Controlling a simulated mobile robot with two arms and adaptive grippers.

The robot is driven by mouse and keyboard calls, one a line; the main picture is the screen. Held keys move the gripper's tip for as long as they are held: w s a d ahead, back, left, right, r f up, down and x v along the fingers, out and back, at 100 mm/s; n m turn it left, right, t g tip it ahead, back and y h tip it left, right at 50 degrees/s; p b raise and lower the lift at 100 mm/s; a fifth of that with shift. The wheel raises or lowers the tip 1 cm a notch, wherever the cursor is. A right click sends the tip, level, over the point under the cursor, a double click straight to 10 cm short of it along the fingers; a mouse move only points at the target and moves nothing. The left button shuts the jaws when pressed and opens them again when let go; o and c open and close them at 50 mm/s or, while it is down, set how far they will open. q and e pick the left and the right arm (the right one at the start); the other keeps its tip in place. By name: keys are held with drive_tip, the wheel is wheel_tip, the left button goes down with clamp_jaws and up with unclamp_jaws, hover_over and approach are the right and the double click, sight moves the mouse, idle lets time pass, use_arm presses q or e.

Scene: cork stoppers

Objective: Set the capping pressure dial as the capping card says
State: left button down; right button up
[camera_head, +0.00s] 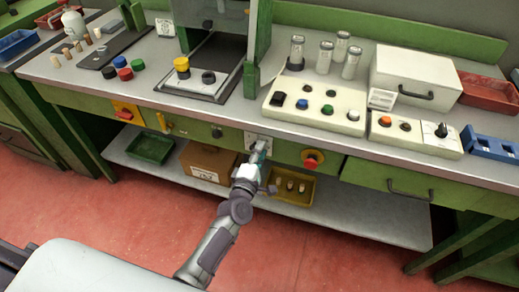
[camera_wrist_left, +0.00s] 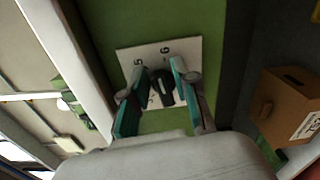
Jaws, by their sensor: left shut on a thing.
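The dial is a dark knob (camera_wrist_left: 161,86) on a white square plate (camera_wrist_left: 131,58) with printed numbers, set in the green bench front. In the head view the plate (camera_head: 252,137) shows partly behind my gripper. My left gripper (camera_head: 259,150) is at the dial. In the left wrist view its teal-padded fingers (camera_wrist_left: 154,98) are on both sides of the knob, shut on it. A light mark shows on the knob, but the exact setting is too small to read. A small white card (camera_head: 382,98) stands on the bench by the white box; its text is unreadable.
A red button on yellow (camera_head: 311,160) is right of the dial. Below, a shelf holds a cardboard box (camera_head: 207,162), a yellow tray (camera_head: 304,199) with corks and a green tray (camera_head: 150,148). A button panel (camera_head: 315,107) sits on the bench above.

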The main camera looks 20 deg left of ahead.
use_arm(q)
drive_tip(key=shift+f+m+p, duration=0.15)
drive_tip(key=shift+m+p, duration=0.15)
drive_tip(key=shift+m, duration=1.3)
drive_tip(key=c, duration=1.2)
unclamp_jaws()
drive_tip(key=shift+w+f, duration=0.1)
drive_tip(key=shift+o, duration=0.2)
drive_tip(key=s, duration=1.2)
drive_tip(key=shift+a, duration=0.25)
